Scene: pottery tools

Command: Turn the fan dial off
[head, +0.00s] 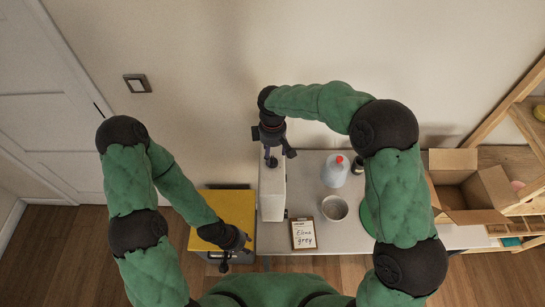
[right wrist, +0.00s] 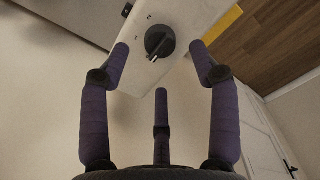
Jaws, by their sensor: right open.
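The fan dial is a round black knob (right wrist: 159,42) on the end face of a white box (head: 272,195). In the head view the knob (head: 271,162) shows just under my right gripper. A pale mark shows at the knob's lower edge in the right wrist view; its exact setting is hard to read. My right gripper (right wrist: 160,55) is open, its purple fingers spread around the knob, with no clear contact. It also shows in the head view (head: 272,150). My left gripper (head: 228,260) is low at the left, in front of a yellow-topped cabinet (head: 232,207); its jaw opening is unclear.
On the grey table (head: 355,240) are a clipboard (head: 303,234), a metal bowl (head: 334,208) and a jug with a red cap (head: 335,171). An open cardboard box (head: 468,187) and wooden shelf (head: 520,130) stand right. A wall switch (head: 137,83) is at upper left.

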